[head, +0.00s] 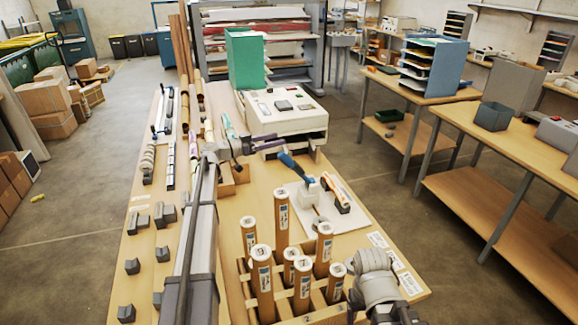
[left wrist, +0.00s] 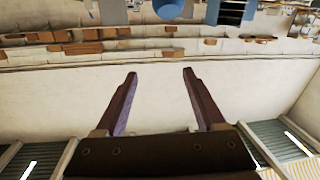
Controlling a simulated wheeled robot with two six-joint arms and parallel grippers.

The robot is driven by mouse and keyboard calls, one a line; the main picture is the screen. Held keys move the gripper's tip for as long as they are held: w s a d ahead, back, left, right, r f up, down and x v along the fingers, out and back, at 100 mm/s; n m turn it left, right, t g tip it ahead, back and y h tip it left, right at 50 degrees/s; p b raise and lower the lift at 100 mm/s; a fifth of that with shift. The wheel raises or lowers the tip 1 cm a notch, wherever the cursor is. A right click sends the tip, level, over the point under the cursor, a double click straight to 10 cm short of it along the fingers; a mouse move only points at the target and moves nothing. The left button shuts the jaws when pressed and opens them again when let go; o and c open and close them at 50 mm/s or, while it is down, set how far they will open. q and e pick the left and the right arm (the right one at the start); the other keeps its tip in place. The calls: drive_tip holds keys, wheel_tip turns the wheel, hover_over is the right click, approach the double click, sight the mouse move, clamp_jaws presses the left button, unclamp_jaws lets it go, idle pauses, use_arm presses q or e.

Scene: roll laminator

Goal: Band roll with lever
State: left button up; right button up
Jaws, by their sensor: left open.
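Several upright cardboard rolls (head: 282,220) with pale caps and printed labels stand in a wooden rack (head: 240,285) at the front of the table. Behind them, a small white device (head: 308,190) with a raised blue lever (head: 291,166) sits on a white board. An orange and black tool (head: 337,194) lies to its right. My left gripper (head: 272,143) is above the table, beyond the blue lever and in front of the white machine. In the left wrist view its two dark fingers (left wrist: 158,85) are apart with nothing between them. My right arm shows at the bottom, its fingers unclear.
A white machine (head: 285,118) with a green bin (head: 245,60) stands at the table's far end. Thin tubes and small grey blocks (head: 163,254) line the left side. Labels (head: 395,262) lie by the right edge. Workbenches stand across a clear aisle.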

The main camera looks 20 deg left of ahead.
use_arm(q)
wheel_tip(320, 180, down, 9)
drive_tip(key=b, duration=0.7)
drive_tip(key=shift+w+a, duration=0.25)
drive_tip(key=shift+a, duration=0.05)
hover_over(296, 169)
drive_tip(key=a, duration=0.2)
drive_tip(key=shift+w+d+f, duration=0.1)
drive_tip(key=shift+w, duration=0.2)
clamp_jaws()
idle(0.6)
